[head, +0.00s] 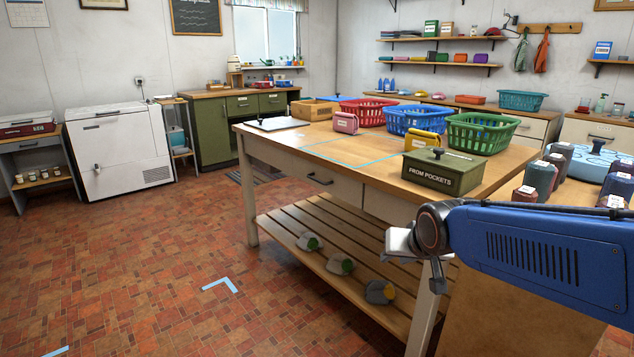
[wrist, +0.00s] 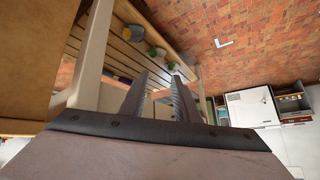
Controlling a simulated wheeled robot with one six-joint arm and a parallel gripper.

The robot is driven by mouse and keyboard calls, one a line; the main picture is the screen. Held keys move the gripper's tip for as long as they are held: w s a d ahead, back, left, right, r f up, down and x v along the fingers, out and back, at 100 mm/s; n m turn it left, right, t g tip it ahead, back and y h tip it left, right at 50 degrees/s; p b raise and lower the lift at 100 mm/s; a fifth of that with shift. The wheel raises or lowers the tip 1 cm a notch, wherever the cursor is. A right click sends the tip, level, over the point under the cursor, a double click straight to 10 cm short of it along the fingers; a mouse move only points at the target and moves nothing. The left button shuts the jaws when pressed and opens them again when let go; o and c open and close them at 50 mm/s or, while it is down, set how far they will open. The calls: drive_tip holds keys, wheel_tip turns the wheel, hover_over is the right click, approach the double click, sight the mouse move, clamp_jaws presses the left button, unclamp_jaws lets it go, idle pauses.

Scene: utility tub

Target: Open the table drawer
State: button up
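The wooden-topped table (head: 340,131) stands in the middle of the head view, with cream drawer fronts under its top. The left drawer (head: 305,172) has a dark handle (head: 320,180) and looks closed. My gripper (wrist: 161,78) shows in the wrist view with two dark fingers apart and a gap between them, holding nothing. In the head view, my arm comes in from the right and its end is beside the table's near front corner, right of the handle and apart from it. The near drawer front is partly hidden by my arm.
Red (head: 370,111), blue (head: 418,119) and green (head: 483,132) baskets and a green box (head: 442,171) stand on the table. A slatted lower shelf (head: 330,262) holds several small items. The near table leg (wrist: 95,50) is close to my gripper. Tiled floor (head: 150,270) left of the table is clear.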

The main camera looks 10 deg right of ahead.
drive_tip(key=w+a+m+t+y, duration=0.1)
drive_tip(key=w+m+t, duration=0.15)
drive_tip(key=w, duration=1.05)
drive_tip(key=w+a+m+t, duration=0.1)
drive_tip(key=w+t, duration=0.2)
drive_tip(key=w, duration=1)
drive_tip(key=m+t+y, duration=0.3)
drive_tip(key=t, duration=0.3)
approach(316, 180)
drive_tip(key=x, duration=1)
drive_tip(key=shift+w+d+f, duration=0.15)
drive_tip(key=shift+w, duration=0.2)
clamp_jaws()
